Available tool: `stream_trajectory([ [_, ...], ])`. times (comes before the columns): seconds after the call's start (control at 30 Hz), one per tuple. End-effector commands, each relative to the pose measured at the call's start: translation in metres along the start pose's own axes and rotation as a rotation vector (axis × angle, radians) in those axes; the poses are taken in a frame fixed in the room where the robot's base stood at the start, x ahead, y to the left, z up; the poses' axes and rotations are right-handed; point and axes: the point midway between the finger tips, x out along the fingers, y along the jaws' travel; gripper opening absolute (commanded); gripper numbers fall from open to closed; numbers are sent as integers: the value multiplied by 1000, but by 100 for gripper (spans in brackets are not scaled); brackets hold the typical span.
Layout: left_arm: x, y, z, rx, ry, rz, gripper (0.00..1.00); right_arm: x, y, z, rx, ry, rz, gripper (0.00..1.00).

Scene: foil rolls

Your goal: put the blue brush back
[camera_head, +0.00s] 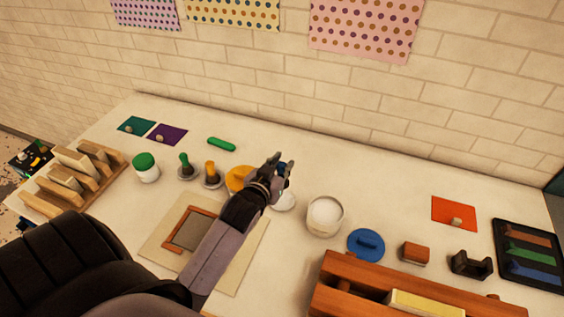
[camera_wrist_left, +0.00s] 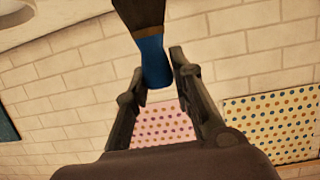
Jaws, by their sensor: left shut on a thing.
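My left gripper (camera_head: 272,172) is shut on the blue brush, which is mostly hidden by the fingers in the head view, with a bit of blue (camera_head: 287,167) showing. In the left wrist view the blue handle of the brush (camera_wrist_left: 153,62) sits between the fingertips (camera_wrist_left: 158,75), with a dark brown part at the top edge. A small pale round stand (camera_head: 284,203) shows just below the gripper. A green brush (camera_head: 185,164) and an orange brush (camera_head: 211,173) stand upright on small round stands to the left. My right gripper is not in view.
An orange lid (camera_head: 238,178) lies left of the gripper, partly hidden. An open white pot (camera_head: 325,215) and a blue lid (camera_head: 366,244) are to the right. A wooden rack (camera_head: 345,271) stands at the front right. The table behind the gripper is clear.

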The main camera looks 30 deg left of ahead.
Motion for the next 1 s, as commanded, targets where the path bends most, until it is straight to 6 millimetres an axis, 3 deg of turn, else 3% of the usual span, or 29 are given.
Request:
stream_trajectory([
  [0.5,14,1,47,1,1,1,0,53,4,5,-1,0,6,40],
  [0.8,20,1,67,0,0,0,0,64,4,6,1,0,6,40],
  [1.0,21,1,69,0,1,0,0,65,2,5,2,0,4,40],
])
